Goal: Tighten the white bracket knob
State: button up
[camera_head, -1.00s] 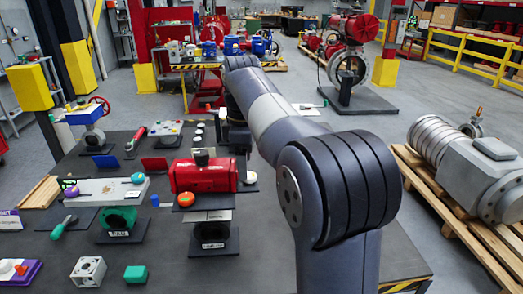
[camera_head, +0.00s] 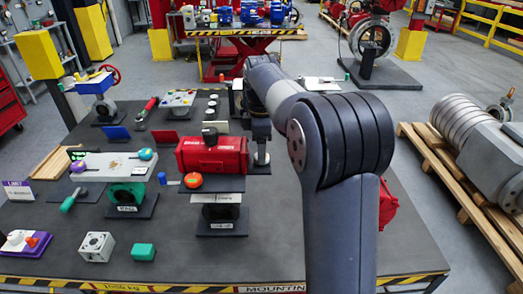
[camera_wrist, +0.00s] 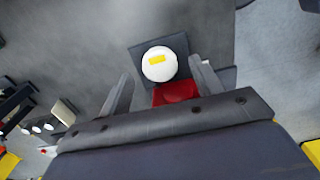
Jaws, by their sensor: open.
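The white knob (camera_wrist: 158,63) shows in the wrist view as a round white cap with a yellow mark, over a dark square plate (camera_wrist: 141,53). A red part (camera_wrist: 176,92) lies just below it in that picture. My gripper (camera_wrist: 160,70) is open, with one finger on each side of the knob in the picture; contact cannot be seen. In the head view my gripper (camera_head: 262,140) hangs down at the right end of the red actuator (camera_head: 213,155), and mostly hides the knob there.
The orange knob (camera_head: 193,181) is at the actuator's front left. A green block (camera_head: 143,252), a grey cube (camera_head: 96,247) and a green valve body (camera_head: 126,196) stand to the left on the dark table (camera_head: 270,240).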

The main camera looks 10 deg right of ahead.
jog(key=shift+f, duration=0.9)
jog(key=shift+c, duration=0.2)
jog(key=c, duration=0.9)
jog(key=shift+c, duration=0.2)
